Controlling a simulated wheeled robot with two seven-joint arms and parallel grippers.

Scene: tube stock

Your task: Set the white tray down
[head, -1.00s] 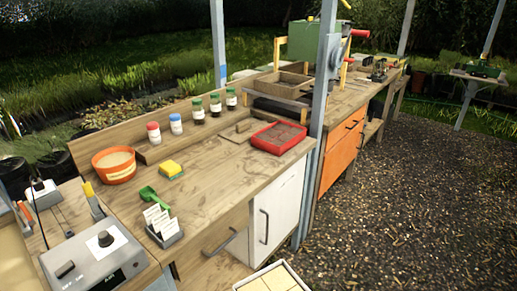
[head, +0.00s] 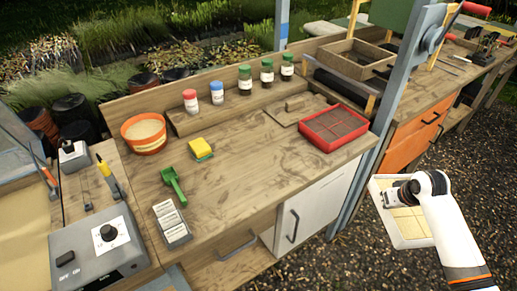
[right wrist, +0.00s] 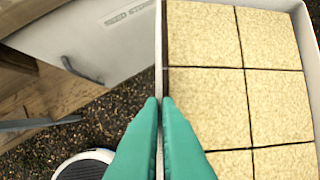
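The white tray (head: 414,243) hangs over the gravel at the right of the head view, in front of the orange drawers. It holds several pale yellow square blocks. The tray looks roughly level and touches no bench in view. My left gripper is not in view.
The wooden bench (head: 250,190) has a clear middle and front. Around it stand a red tray (head: 333,146), an orange bowl (head: 145,148), a yellow sponge (head: 201,147), a green scoop (head: 174,187), a label holder (head: 180,236) and several jars. A grey post (head: 372,158) rises at its right end.

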